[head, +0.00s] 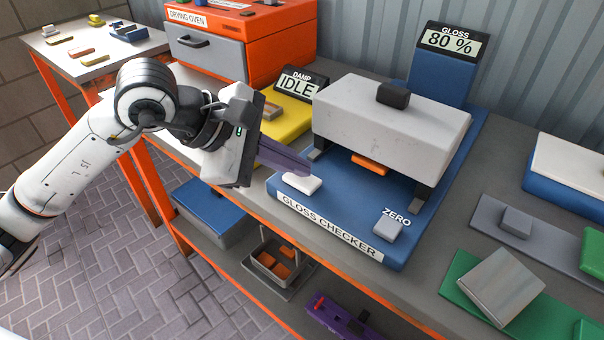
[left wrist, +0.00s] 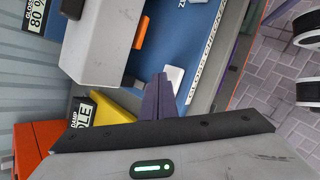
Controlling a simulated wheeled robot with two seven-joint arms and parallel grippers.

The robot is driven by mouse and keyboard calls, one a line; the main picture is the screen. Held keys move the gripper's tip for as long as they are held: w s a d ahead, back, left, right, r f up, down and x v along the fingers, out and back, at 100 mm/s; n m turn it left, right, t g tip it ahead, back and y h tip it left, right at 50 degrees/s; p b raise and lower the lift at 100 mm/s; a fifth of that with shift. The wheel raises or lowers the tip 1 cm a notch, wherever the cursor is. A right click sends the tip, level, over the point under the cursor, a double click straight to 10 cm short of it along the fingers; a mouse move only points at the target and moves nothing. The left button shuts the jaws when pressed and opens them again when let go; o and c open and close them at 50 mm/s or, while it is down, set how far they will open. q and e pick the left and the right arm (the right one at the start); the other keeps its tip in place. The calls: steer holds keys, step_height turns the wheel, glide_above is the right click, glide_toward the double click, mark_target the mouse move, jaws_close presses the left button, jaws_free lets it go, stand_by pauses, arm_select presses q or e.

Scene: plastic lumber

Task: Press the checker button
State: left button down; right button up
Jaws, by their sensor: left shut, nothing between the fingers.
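The gloss checker (head: 430,235) is a blue base with a white bridge-like block and a raised display (head: 449,42) reading 80 %. Its white button (head: 302,184) is at the base's front left, by the label; it also shows in the left wrist view (left wrist: 176,76). A second, grey button (head: 388,229) is marked ZERO. An orange piece (head: 370,164) shows beneath the block. My left gripper (head: 308,168) has its purple fingers shut and empty, tips right at the white button; I cannot tell whether they touch it. My right gripper is out of view.
The orange drying oven (head: 285,45) and the yellow damp unit (head: 292,122), its display reading IDLE, stand behind my left gripper. Grey and green plates (head: 490,218) with blocks lie to the right. A lower shelf holds a basket (head: 268,270) with orange pieces.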

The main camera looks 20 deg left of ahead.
mark_target(295, 180)
arm_select(q)
steer(key=shift+r, duration=0.55)
steer(key=shift+r+p, duration=0.5)
steer(key=shift+r, duration=0.05)
steer(key=shift+r+p, duration=1.25)
steer(key=shift+r, duration=0.8)
steer(key=shift+f, duration=0.1)
